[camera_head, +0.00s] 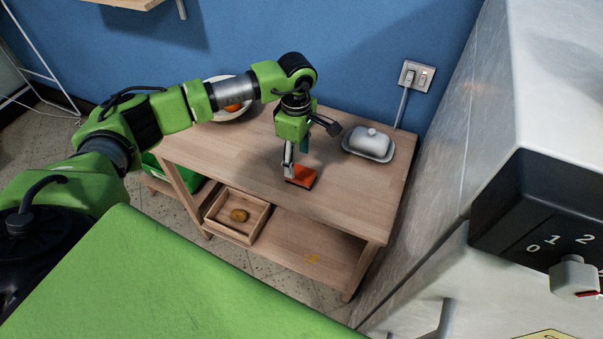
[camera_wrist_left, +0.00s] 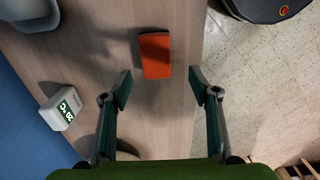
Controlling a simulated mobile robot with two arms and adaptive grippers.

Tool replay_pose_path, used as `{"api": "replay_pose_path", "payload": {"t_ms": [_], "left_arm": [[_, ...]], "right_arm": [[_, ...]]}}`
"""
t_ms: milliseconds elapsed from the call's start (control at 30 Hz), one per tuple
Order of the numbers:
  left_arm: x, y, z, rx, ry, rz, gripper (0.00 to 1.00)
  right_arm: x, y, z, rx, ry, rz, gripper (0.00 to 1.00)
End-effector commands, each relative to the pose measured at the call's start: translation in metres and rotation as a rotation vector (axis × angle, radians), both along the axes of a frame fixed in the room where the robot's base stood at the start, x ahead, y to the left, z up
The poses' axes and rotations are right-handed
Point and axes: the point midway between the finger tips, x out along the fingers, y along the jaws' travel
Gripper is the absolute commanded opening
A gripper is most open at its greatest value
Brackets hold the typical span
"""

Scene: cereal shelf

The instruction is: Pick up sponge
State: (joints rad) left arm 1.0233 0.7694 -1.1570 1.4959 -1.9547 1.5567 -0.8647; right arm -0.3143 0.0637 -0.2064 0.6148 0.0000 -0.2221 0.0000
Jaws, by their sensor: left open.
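An orange sponge (camera_head: 302,176) with a dark edge lies on the wooden table (camera_head: 345,200), near its front edge. In the left wrist view the sponge (camera_wrist_left: 155,56) lies ahead of the fingertips, between their lines and nearer the left finger. My left gripper (camera_head: 290,165) points down at the sponge from above and hides part of it in the head view. In the left wrist view my left gripper (camera_wrist_left: 161,88) is open with nothing between its fingers. I cannot tell its exact height above the table. My right gripper is not in view.
A white butter dish (camera_head: 369,143) stands at the table's back right. A white bowl (camera_head: 228,112) with orange items is behind my left arm. A small white device with a display (camera_wrist_left: 61,110) shows in the wrist view. A wooden box (camera_head: 237,214) sits on the lower shelf.

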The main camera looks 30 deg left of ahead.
Motion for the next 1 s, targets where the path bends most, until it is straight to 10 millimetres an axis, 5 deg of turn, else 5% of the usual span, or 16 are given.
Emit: {"api": "replay_pose_path", "payload": {"t_ms": [167,433,600,867,1000], "left_arm": [[0.000,-0.001,-0.018,-0.001,0.000,0.000,0.56],[0.003,-0.005,-0.047,-0.002,0.004,0.000,0.56],[0.004,-0.004,-0.068,-0.001,0.001,0.000,0.56],[0.004,-0.004,-0.072,-0.002,-0.001,-0.001,0.56],[0.004,-0.004,-0.071,-0.002,-0.001,-0.001,0.24]], "right_arm": [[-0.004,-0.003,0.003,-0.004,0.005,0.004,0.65],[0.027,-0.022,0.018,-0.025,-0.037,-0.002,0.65],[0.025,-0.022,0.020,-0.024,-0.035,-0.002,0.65],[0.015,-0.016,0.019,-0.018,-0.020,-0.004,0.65],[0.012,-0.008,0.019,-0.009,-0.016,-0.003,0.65]]}}
